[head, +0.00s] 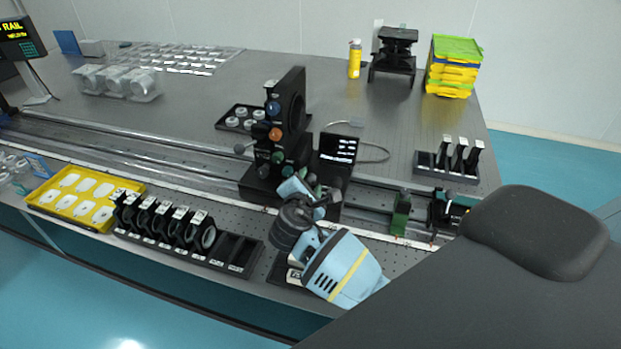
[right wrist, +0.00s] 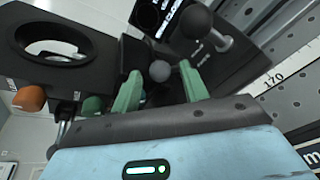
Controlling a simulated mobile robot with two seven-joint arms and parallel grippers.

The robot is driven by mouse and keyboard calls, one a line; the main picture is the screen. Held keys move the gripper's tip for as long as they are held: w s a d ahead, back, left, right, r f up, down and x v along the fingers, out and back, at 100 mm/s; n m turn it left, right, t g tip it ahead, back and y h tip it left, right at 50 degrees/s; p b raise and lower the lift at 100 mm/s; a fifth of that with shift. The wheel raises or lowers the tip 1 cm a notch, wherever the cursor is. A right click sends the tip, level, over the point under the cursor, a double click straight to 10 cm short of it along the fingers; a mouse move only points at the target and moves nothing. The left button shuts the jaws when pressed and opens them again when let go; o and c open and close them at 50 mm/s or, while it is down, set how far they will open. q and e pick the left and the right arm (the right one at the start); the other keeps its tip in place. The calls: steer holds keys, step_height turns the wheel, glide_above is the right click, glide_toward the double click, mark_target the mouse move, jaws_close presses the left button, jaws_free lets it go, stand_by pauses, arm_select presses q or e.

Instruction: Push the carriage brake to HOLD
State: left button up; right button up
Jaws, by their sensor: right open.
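The black carriage (head: 262,184) sits on the long rail and carries an upright ring mount (head: 291,98). My right gripper (head: 312,190) is low at the carriage's near right side, pointing at it. In the right wrist view its two green fingers (right wrist: 160,76) are open, one on each side of a small grey ball knob (right wrist: 160,71). A larger black ball knob on a metal rod (right wrist: 196,20) stands just beyond the right finger. I cannot tell which knob is the brake, and its marking is unreadable. My left gripper is out of view.
A small display (head: 338,148) stands at the carriage's right. In front are a black rack of ring holders (head: 180,240) and a yellow tray (head: 70,208). A green rail block (head: 401,213) stands to the right. An orange knob (right wrist: 29,98) is on the mount.

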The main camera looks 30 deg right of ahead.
steer(key=shift+x, duration=1.45)
steer(key=shift+c, duration=0.2)
steer(key=shift+r, duration=0.1)
steer(key=c, duration=0.8)
